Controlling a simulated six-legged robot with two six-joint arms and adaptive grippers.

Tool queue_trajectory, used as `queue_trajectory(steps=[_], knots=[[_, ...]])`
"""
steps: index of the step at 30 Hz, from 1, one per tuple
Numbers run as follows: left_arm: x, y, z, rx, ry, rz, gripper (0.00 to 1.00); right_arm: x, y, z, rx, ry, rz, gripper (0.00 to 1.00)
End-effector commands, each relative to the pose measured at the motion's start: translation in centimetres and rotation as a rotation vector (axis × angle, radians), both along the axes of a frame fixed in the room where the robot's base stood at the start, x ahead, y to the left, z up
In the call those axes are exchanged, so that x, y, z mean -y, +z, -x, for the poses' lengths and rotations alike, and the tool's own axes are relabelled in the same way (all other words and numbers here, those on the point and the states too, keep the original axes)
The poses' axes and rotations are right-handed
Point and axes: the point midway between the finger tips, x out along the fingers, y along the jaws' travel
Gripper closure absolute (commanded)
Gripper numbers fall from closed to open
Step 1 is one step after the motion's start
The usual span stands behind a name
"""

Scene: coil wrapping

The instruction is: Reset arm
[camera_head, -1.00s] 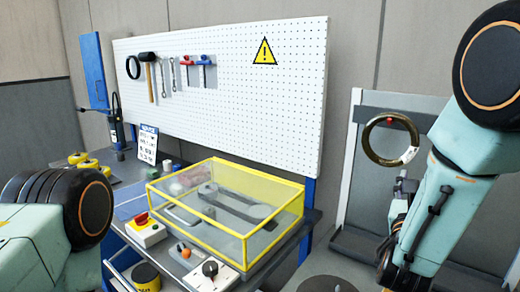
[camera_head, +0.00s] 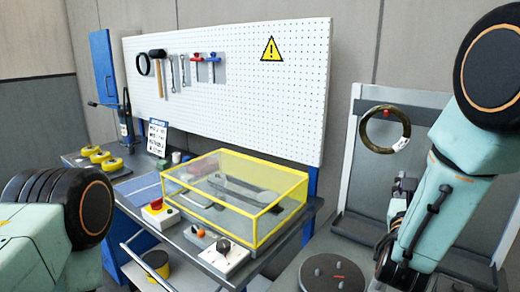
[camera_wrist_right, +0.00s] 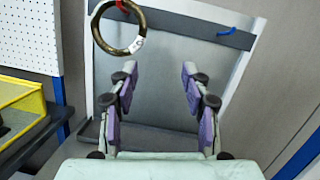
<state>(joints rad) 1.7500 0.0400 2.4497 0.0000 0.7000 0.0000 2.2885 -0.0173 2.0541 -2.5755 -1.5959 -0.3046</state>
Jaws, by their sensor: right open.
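My right gripper (camera_head: 398,200) is at the right of the head view, small and partly hidden by my own arm. In the right wrist view my right gripper (camera_wrist_right: 159,85) has its two purple-padded fingers wide apart, with nothing between them. A dark ring-shaped coil (camera_head: 365,136) with a white tag hangs on a red hook of a grey rack (camera_head: 355,190). The coil (camera_wrist_right: 97,38) shows beyond the fingers at upper left in the wrist view, apart from them. My left arm shows at lower left, but its gripper is out of view.
A workbench (camera_head: 131,190) carries a yellow-framed clear box (camera_head: 262,217), a red-button switch box (camera_head: 160,215) and yellow rolls (camera_head: 95,151). A pegboard (camera_head: 235,105) with tools stands behind. A dark round disc (camera_head: 335,278) is at the bottom. A blue hook (camera_wrist_right: 227,31) on the rack is empty.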

Motion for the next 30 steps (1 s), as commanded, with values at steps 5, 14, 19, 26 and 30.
queue_trajectory(steps=[5, 14, 19, 26, 30], knots=[[0.0, 0.0, 0.0, 0.000, 0.000, 0.000, 0.54, 1.7, -3.4, 0.4, -0.108, -0.065, -0.121, 0.52], [0.0, 0.0, 0.0, 0.000, 0.000, 0.000, 0.54, 4.7, -12.0, 5.5, -0.329, -0.304, -0.451, 0.52], [0.0, -0.6, 0.0, 0.000, 0.000, 0.000, 0.54, 4.3, -20.2, 12.8, -0.477, -0.548, -0.786, 0.52], [0.0, -2.3, 0.0, 0.000, 0.000, 0.000, 0.54, -1.3, -29.8, 22.9, -0.556, -0.905, -1.284, 0.52], [0.0, -3.6, 0.0, 0.000, 0.000, 0.000, 0.54, -6.2, -34.0, 27.3, -0.508, -1.117, -1.585, 0.52]])
